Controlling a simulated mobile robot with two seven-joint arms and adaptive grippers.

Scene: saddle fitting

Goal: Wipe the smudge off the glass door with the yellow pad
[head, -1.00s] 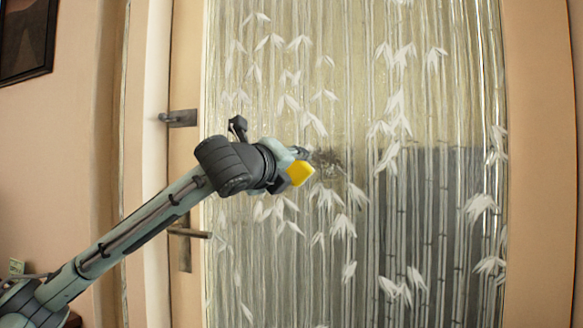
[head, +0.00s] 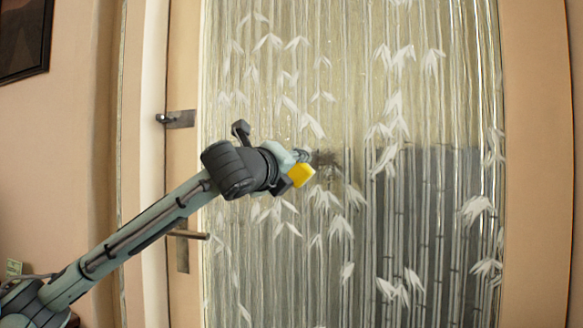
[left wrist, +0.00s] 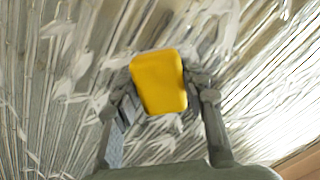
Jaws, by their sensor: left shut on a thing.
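My left gripper (head: 293,171) is shut on the yellow pad (head: 302,175) and holds it up in front of the glass door (head: 340,90). In the left wrist view, the yellow pad (left wrist: 159,82) sits between the two fingers of my left gripper (left wrist: 163,86), with the glass behind it. A dark smudge (head: 328,160) shows on the glass just right of the pad. The gripper and pad may hide part of it. I cannot tell whether the pad touches the glass. My right gripper is not in view.
The door has a frosted bamboo pattern and a tan frame (head: 538,170). A door handle (head: 190,235) and a lock (head: 177,119) stick out on the left, near my arm. A dark picture frame (head: 25,38) hangs at the upper left.

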